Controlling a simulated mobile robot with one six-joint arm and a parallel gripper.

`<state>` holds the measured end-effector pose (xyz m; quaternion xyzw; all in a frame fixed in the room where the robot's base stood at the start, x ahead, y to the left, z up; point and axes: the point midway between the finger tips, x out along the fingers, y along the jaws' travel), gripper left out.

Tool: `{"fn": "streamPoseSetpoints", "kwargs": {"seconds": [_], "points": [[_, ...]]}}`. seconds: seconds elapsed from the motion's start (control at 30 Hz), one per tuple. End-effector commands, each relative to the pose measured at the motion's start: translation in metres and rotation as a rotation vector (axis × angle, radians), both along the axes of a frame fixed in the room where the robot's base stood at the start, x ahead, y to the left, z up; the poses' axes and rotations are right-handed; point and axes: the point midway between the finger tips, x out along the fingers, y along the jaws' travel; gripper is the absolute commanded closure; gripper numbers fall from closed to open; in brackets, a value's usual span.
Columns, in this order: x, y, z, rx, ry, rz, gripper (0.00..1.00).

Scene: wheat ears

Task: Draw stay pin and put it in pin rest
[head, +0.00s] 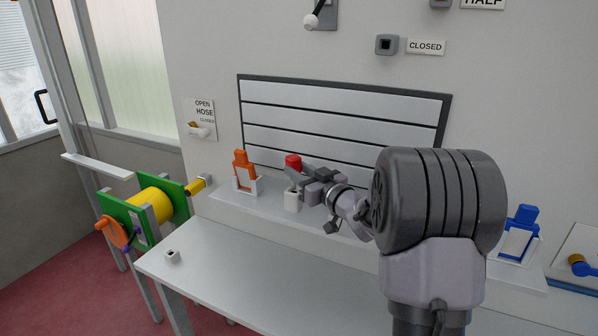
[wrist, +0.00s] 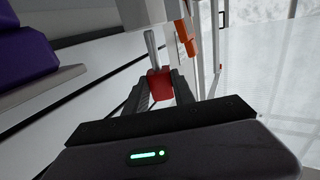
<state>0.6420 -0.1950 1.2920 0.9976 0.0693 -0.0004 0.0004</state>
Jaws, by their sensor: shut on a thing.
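The pin has a red head (head: 293,162), and my gripper (head: 297,174) is shut on it above the grey-white ledge under the louvred panel. In the wrist view the red head (wrist: 160,85) sits between my fingers (wrist: 160,92), with a grey metal shaft (wrist: 151,48) running away from it. A small white block (head: 292,200) stands on the ledge just below my gripper; I cannot tell whether the shaft is in it. Another small white block with a dark hole (head: 172,256) stands on the table. Which one is the pin rest is not clear.
An orange piece in a white holder (head: 245,175) stands close left of my gripper. A blue one (head: 520,232) is at the right. A yellow reel with green sides (head: 150,207) stands left of the table (head: 245,275), whose top is mostly clear.

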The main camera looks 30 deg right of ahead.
Motion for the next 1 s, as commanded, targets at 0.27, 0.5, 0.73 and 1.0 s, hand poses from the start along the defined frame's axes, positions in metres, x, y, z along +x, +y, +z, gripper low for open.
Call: {"fn": "streamPoseSetpoints", "kwargs": {"seconds": [0.27,0.5,0.73,1.0], "points": [[0.0,0.0,-0.008,0.0,0.0,0.0,1.0],[0.0,0.0,-0.014,0.0,0.0,0.0,1.0],[0.0,0.0,-0.02,0.0,0.0,0.0,1.0],[0.0,0.0,-0.026,0.0,0.0,0.0,1.0]]}}
